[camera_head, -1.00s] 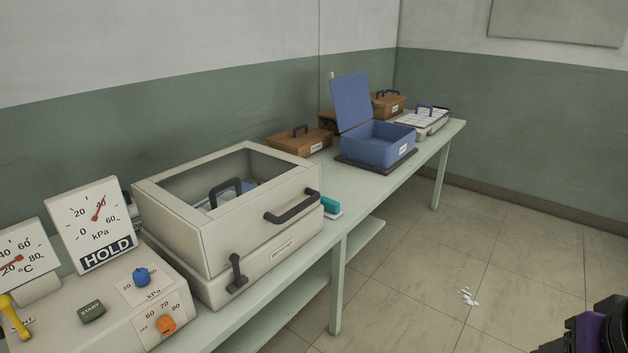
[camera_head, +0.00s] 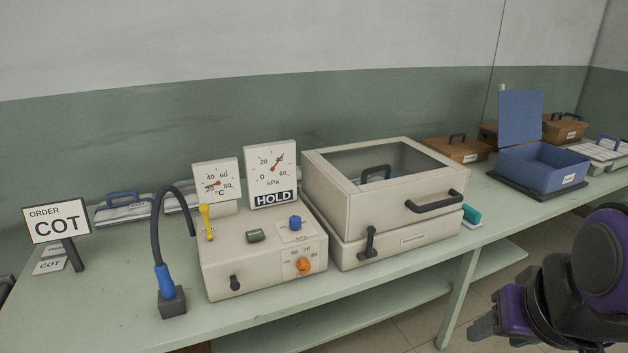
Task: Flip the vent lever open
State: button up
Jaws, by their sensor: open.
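The vent lever (camera_head: 206,218) is a yellow handle standing nearly upright at the left of the top of the beige control box (camera_head: 225,272). Two gauges stand behind the box, a °C gauge (camera_head: 215,180) and a kPa gauge (camera_head: 270,170) with a HOLD sign under it. The kPa needle points up and to the right, near 40. My gripper (camera_head: 484,324) is at the lower right, in front of the bench and well away from the lever. It is open, and nothing shows between its fingers.
A beige chamber with a windowed lid (camera_head: 380,205) stands right of the box. A dark hose with a blue end (camera_head: 165,280) rises at the box's left. An ORDER COT sign (camera_head: 56,221) stands far left. A blue open case (camera_head: 545,167) is farther right. The front bench strip is mostly clear.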

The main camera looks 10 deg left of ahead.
aim_at(204, 208)
jog(key=u, duration=1.35)
